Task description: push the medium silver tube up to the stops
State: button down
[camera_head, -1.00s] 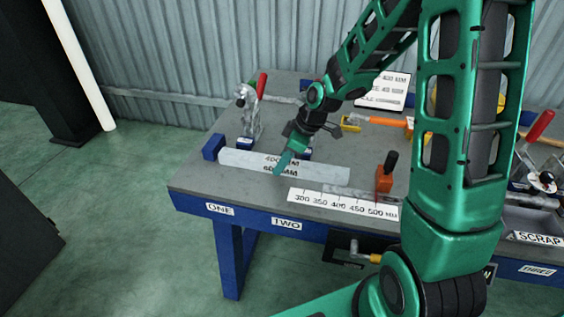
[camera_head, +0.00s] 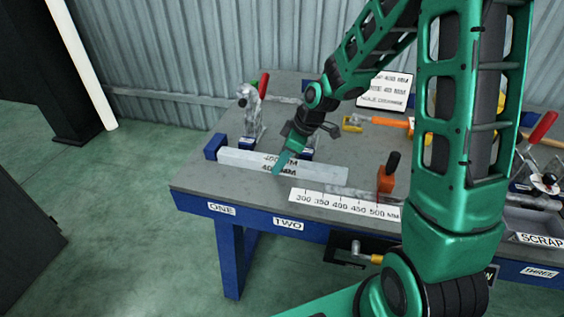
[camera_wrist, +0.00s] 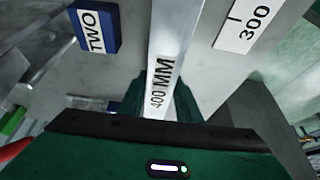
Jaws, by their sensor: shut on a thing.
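The silver tube (camera_head: 325,171), marked 400 MM, lies flat along the bench top. In the head view its left end is at a blue stop block (camera_head: 214,146); I cannot tell whether they touch. A second blue block (camera_head: 306,153) is behind the tube, partly hidden by my gripper. My gripper (camera_head: 281,166) points down over the middle of the tube and is shut on it. In the wrist view the tube (camera_wrist: 176,45) runs away from between my green fingers (camera_wrist: 165,95), and a blue block labelled TWO (camera_wrist: 95,26) stands beside it.
A toggle clamp (camera_head: 252,112) with a red handle stands behind the tube. An orange-handled tool (camera_head: 385,121) lies farther back. The bench's front left corner is clear.

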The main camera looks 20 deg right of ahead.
jog(key=shift+w+a, duration=0.25)
jog(key=shift+a, duration=0.1)
jog(key=c, duration=1.2)
grip_release()
jog(key=v, duration=1)
jog(key=shift+s+d+r, duration=0.1)
jog(key=shift+d+r, duration=0.05)
jog(key=shift+r, duration=0.2)
jog(key=s+d+r+m+g+h, duration=0.1)
jog(key=s+d+m, duration=0.4)
jog(key=s, duration=0.4)
jog(key=s+d+r+m+g+h, duration=0.1)
jog(key=s+d+m, duration=0.5)
jog(key=s, duration=0.4)
jog(key=s+d+r+m+h, duration=0.1)
jog(key=s+d+m, duration=0.4)
jog(key=s, duration=0.5)
jog(key=shift+s+d+r+m+g+h, duration=0.25)
jog(key=shift+r+m+g+h, duration=0.2)
jog(key=shift+m, duration=0.35)
